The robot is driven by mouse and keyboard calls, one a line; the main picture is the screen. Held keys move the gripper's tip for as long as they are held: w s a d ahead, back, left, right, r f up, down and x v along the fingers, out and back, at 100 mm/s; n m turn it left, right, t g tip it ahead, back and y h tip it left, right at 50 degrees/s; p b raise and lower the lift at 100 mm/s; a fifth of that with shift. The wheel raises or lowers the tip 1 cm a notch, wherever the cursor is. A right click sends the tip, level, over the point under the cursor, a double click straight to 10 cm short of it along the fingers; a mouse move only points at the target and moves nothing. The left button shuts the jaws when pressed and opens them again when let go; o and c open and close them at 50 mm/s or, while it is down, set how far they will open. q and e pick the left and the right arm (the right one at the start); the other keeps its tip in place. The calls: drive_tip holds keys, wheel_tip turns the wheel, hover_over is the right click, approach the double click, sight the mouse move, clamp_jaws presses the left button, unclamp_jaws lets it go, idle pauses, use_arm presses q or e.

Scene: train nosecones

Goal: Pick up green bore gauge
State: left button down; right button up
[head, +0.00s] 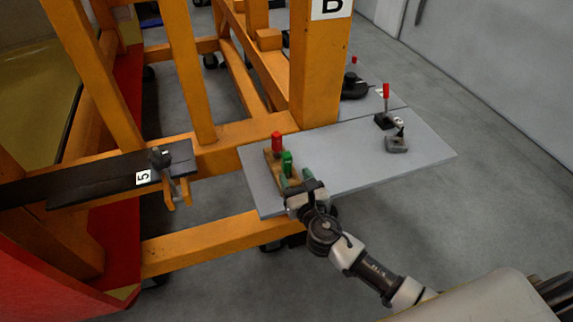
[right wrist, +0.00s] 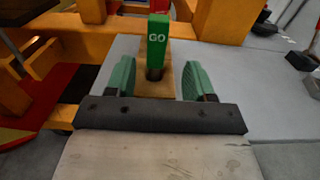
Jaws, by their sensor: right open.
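The green bore gauge (head: 287,163) stands upright on a small wooden block (head: 270,158) at the left end of the grey table. In the right wrist view the green gauge (right wrist: 158,42) shows "GO" and a dark lower part set in the wooden block (right wrist: 166,85). My right gripper (head: 297,179) is just in front of it, open. A red gauge (head: 277,141) stands behind the green one on the same block. My left gripper is not in view.
The grey table (head: 340,160) has free room in its middle. Black tools with a red handle (head: 386,92) stand at its right. An orange frame (head: 320,70) rises behind. A black shelf (head: 110,178) marked "5" holds a clamp (head: 160,158) at left.

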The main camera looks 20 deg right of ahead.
sight(288, 165)
drive_tip(key=w, duration=0.1)
drive_tip(key=w+p, duration=0.1)
drive_tip(key=w, duration=0.1)
drive_tip(key=w+r, duration=0.1)
drive_tip(key=shift+w+a, duration=0.35)
drive_tip(key=shift+w, duration=0.4)
drive_tip(key=shift+s, duration=0.15)
drive_tip(key=c, duration=0.3)
clamp_jaws()
